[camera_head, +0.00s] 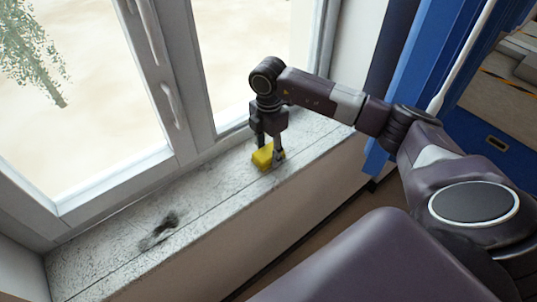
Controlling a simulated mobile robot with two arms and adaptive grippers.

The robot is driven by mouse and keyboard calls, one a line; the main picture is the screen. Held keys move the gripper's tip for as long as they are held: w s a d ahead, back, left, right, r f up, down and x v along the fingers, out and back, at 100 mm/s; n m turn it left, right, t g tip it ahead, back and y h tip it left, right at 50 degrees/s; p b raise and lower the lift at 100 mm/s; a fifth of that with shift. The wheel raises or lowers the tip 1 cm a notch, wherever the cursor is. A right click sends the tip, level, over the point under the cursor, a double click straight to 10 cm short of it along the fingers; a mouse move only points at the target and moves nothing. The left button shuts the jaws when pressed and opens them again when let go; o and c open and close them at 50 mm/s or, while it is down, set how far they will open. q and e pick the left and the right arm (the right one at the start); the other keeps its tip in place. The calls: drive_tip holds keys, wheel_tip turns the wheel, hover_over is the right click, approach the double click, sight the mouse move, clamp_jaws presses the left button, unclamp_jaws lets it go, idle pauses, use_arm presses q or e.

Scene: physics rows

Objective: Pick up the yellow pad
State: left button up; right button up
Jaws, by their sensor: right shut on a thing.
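The yellow pad (262,157) is a small yellow block at the window sill, in the middle of the head view. My right gripper (268,151) points down over it and is shut on it, with a finger on either side. The fingers hide part of the pad. I cannot tell whether the pad rests on the sill or is just above it. My left gripper is not in view.
The speckled grey sill (215,190) runs along the window (170,100). A dark smudge (160,230) lies on the sill at the left. A blue frame (420,70) stands to the right. The sill between smudge and pad is clear.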

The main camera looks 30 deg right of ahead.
drive_tip(key=shift+c, duration=0.2)
drive_tip(key=shift+w+r, duration=0.1)
drive_tip(key=shift+r, duration=0.45)
wheel_tip(320, 180, up, 10)
drive_tip(key=r+b, duration=0.1)
drive_tip(key=b, duration=0.3)
wheel_tip(320, 180, up, 8)
drive_tip(key=p, duration=0.1)
hover_over(268, 151)
